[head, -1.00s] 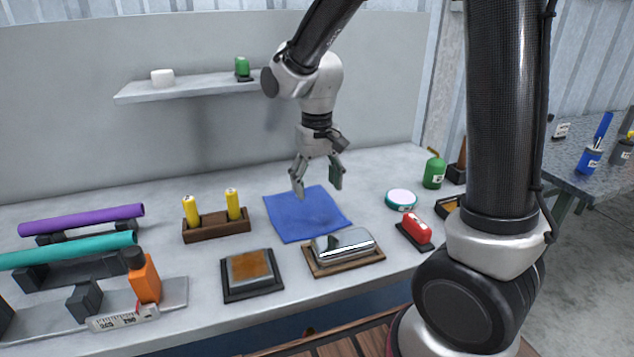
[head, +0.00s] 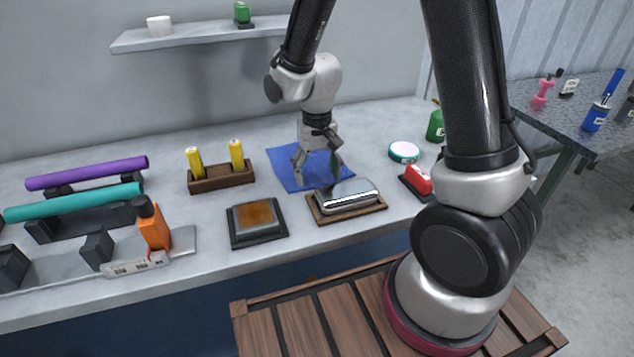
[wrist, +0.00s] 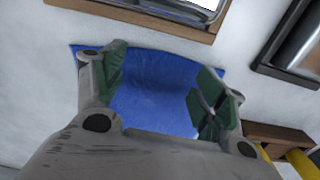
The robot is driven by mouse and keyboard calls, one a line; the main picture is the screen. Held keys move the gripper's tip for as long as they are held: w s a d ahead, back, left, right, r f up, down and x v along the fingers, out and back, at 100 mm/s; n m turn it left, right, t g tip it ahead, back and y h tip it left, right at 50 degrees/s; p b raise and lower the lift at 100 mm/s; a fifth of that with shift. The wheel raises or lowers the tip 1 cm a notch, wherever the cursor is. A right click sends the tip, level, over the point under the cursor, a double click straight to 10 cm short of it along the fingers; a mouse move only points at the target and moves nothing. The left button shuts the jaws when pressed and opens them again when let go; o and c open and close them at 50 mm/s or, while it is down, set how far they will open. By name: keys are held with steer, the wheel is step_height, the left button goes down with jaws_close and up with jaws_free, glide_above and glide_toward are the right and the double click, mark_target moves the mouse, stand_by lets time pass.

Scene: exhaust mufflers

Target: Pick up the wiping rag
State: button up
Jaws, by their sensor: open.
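The wiping rag (head: 284,166) is a flat blue cloth on the grey workbench, behind the chrome muffler piece. It also shows in the wrist view (wrist: 155,95), between and beyond my fingers. My gripper (head: 318,172) is open and empty, pointing down over the rag. In the wrist view my gripper (wrist: 160,92) has its two green-padded fingers spread on either side of the cloth's middle. I cannot tell whether the fingertips touch the cloth.
A chrome piece on a wooden tray (head: 376,208) stands just in front of the rag. A wooden holder with yellow sticks (head: 222,177) is to the left, a red-handled block (head: 418,180) and round tin (head: 404,152) to the right. A shelf (head: 200,38) hangs behind.

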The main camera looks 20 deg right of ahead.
steer(key=shift+f, duration=0.45)
steer(key=shift+f, duration=0.1)
steer(key=shift+f, duration=0.15)
steer(key=shift+s, duration=0.1)
steer(key=c, duration=0.7)
step_height(320, 180, up, 5)
jaws_close()
step_height(320, 180, up, 7)
